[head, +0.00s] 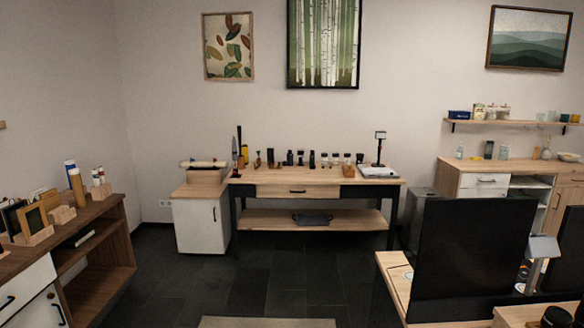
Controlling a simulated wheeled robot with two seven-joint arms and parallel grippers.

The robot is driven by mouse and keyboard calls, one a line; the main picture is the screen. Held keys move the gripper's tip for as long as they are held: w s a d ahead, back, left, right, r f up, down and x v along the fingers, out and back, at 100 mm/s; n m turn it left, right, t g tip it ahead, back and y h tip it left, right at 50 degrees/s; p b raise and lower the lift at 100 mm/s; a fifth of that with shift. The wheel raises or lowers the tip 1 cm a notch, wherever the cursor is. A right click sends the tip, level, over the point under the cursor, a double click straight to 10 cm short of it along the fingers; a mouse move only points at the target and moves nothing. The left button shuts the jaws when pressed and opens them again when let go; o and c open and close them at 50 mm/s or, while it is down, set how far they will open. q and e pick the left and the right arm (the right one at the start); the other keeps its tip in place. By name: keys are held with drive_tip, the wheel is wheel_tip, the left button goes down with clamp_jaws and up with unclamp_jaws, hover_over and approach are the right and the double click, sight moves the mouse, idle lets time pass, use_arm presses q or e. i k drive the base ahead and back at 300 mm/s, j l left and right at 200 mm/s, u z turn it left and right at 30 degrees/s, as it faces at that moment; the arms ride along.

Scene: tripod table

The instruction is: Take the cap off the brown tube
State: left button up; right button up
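A tan-brown tube (77,187) stands upright on the wooden cabinet at the left, and looks to be the brown tube. Its lower end is at a light wooden block or stand. It is too small to tell a cap from the body. A white tube with a blue top (69,167) stands right behind it. Neither of my grippers is in view.
The left cabinet (113,212) also holds frames in a wooden rack (34,224) and small white bottles (98,177). A workbench (300,175) with several small dark items stands at the back wall. A large black panel (460,250) fills the right front. Dark floor (215,285) is open between.

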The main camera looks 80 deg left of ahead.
sight(77, 184)
drive_tip(key=j+u, duration=0.4)
drive_tip(key=i+j+u, duration=0.2)
drive_tip(key=j+u, duration=0.25)
drive_tip(key=j, duration=0.15)
drive_tip(key=i+j+u, duration=0.25)
drive_tip(key=j+u, duration=0.15)
drive_tip(key=i+j+u, duration=0.25)
drive_tip(key=j+u, duration=0.2)
drive_tip(key=i+j+u, duration=0.25)
drive_tip(key=u, duration=0.15)
drive_tip(key=i+j+u, duration=0.15)
drive_tip(key=i+u, duration=0.55)
drive_tip(key=u, duration=0.15)
drive_tip(key=i+u, duration=0.25)
drive_tip(key=i, duration=0.7)
drive_tip(key=i+u, duration=0.25)
drive_tip(key=i, duration=0.65)
drive_tip(key=l, duration=0.1)
